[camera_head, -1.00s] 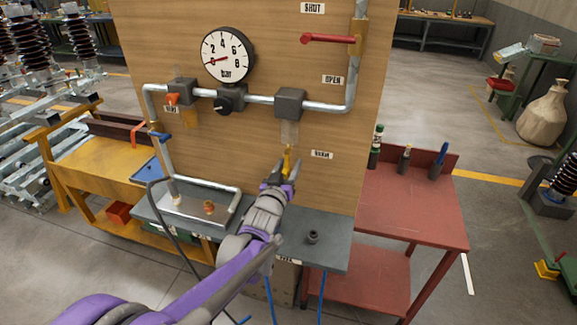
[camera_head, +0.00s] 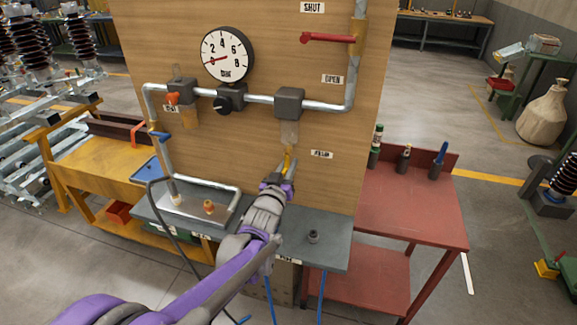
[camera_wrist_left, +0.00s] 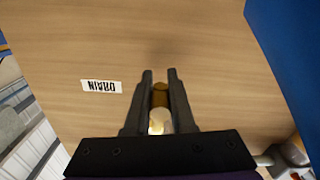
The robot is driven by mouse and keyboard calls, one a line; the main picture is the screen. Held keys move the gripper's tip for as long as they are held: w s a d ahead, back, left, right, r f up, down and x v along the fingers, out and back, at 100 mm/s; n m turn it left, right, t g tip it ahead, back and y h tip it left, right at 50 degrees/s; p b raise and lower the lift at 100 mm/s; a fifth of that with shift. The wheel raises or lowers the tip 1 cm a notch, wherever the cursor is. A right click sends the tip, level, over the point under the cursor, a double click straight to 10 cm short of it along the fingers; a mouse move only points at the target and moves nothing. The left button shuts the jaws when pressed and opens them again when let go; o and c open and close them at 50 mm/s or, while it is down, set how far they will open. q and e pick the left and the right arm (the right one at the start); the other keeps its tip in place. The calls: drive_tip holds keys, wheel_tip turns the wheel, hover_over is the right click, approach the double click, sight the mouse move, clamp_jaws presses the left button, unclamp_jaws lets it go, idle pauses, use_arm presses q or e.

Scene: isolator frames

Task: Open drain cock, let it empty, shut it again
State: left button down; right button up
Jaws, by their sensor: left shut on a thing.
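The brass-yellow drain cock (camera_head: 288,155) hangs below the filter's clear bowl (camera_head: 289,132) on the wooden panel, beside a small label (camera_head: 321,154). My right gripper is not in view.
The grey bench (camera_head: 330,255) below holds a tray (camera_head: 190,206) and a small dark fitting (camera_head: 313,237). A red table (camera_head: 425,205) with bottles stands right.

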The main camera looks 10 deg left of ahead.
sight(275, 140)
use_arm(q)
drive_tip(key=shift+a+m, duration=0.15)
drive_tip(key=shift+m, duration=0.15)
drive_tip(key=a+m, duration=0.1)
drive_tip(key=m, duration=0.1)
drive_tip(key=a+r+m, duration=0.1)
drive_tip(key=m, duration=0.2)
drive_tip(key=a+m, duration=0.1)
drive_tip(key=m, duration=0.1)
drive_tip(key=shift+a+r+m+b, duration=0.1)
drive_tip(key=shift+r+m+b, duration=0.1)
drive_tip(key=shift+m+b, duration=0.15)
drive_tip(key=m, duration=0.1)
drive_tip(key=r+m, duration=0.1)
drive_tip(key=m, duration=0.1)
drive_tip(key=shift+w+a+p, duration=0.1)
drive_tip(key=shift+a+p, duration=0.2)
drive_tip(key=shift+a, duration=0.1)
drive_tip(key=shift+a+r+m+p, duration=0.25)
drive_tip(key=shift+r+m, duration=0.2)
drive_tip(key=shift+m, duration=0.4)
drive_tip(key=m, duration=0.1)
drive_tip(key=r+m+p, duration=0.1)
drive_tip(key=m, duration=0.1)
drive_tip(key=m+p, duration=0.1)
drive_tip(key=shift+a+r+m, duration=0.15)
drive_tip(key=shift+r+m, duration=0.15)
drive_tip(key=shift+r, duration=0.1)
drive_tip(key=c, duration=0.8)
unclamp_jaws()
